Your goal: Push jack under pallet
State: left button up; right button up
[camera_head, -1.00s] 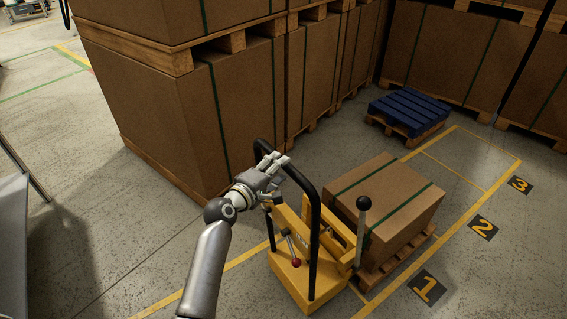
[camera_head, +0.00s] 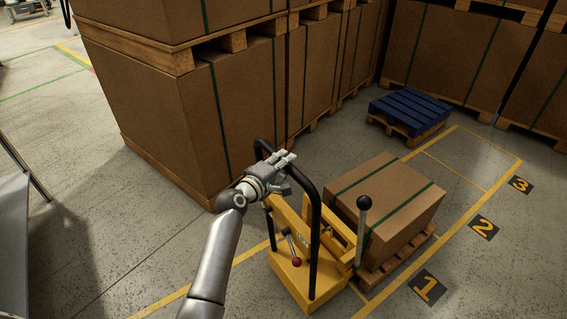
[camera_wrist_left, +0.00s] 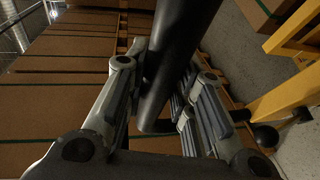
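The yellow jack (camera_head: 293,279) stands at lower middle in the head view, with a black hoop handle (camera_head: 314,235) and a black-knobbed lever (camera_head: 361,230). A strapped cardboard box (camera_head: 390,200) sits on a wooden pallet (camera_head: 400,262) just right of the jack. The jack's forks are hidden, so I cannot tell how far they reach under the pallet. My left gripper (camera_head: 284,160) is at the top left of the handle. In the left wrist view, the handle bar (camera_wrist_left: 170,70) passes between the open fingers (camera_wrist_left: 160,112). My right gripper is not in view.
Tall stacks of strapped boxes (camera_head: 185,115) stand left of and behind the jack. A blue pallet (camera_head: 408,110) lies at the back. Yellow floor lines and plates numbered 1 (camera_head: 428,290), 2 and 3 run along the right.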

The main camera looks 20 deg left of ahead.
pick_arm(q)
grip_shut()
jog(key=shift+d, duration=0.1)
jog(key=shift+w+d+r, duration=0.2)
jog(key=shift+w+d, duration=0.05)
jog(key=shift+w, duration=0.05)
jog(key=shift+w+d+f, duration=0.15)
jog(key=shift+w, duration=0.1)
jog(key=o, duration=0.9)
grip_release()
jog(key=shift+w, duration=0.1)
jog(key=shift+f, duration=0.1)
